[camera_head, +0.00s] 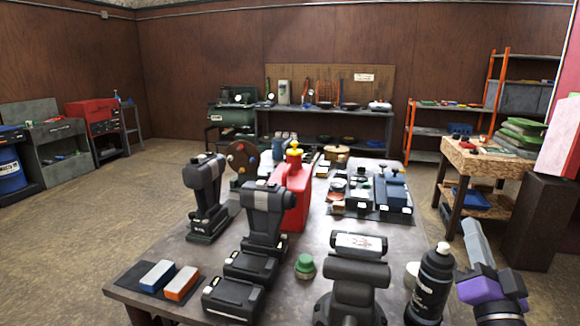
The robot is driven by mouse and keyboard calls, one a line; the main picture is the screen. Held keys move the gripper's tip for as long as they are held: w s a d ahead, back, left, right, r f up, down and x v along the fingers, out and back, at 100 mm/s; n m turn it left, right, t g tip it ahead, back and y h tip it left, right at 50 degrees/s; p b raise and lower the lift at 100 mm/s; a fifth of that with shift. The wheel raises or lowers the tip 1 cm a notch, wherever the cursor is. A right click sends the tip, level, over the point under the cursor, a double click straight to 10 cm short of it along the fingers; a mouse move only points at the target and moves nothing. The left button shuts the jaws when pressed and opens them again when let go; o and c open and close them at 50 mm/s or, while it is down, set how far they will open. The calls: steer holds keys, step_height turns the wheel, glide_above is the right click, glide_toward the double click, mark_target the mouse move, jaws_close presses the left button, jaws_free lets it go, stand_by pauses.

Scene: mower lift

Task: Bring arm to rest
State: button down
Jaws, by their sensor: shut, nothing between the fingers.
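My gripper (472,226) is at the lower right of the head view. Its pale grey fingers are together and point up and slightly left, with nothing seen between them. Behind them are a purple body and a dark wrist that runs out of the bottom edge. In the picture it lies just right of a black bottle (432,282) and the right front part of the workbench (200,292). I cannot tell how far it is from the bottle.
The bench holds black-and-grey power tools (206,195), a red container (292,195), a green cap (305,266) and blue (157,275) and orange (181,283) blocks. A wooden table (480,163) and orange shelving (410,125) stand right. Open floor (90,235) lies left.

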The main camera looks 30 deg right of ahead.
steer(key=s+a+f+n+y, duration=0.5)
steer(key=a+f, duration=0.2)
steer(key=a, duration=0.4)
steer(key=s+a+f+n+g+y, duration=0.1)
steer(key=s+a+f+n+y, duration=0.4)
steer(key=a+f, duration=0.3)
steer(key=s+a+f+n+y, duration=0.5)
steer(key=a+f, duration=0.3)
steer(key=a, duration=0.6)
steer(key=shift+s+a+n+y, duration=0.15)
steer(key=shift+s+n+y, duration=0.15)
steer(key=shift+s+y, duration=0.4)
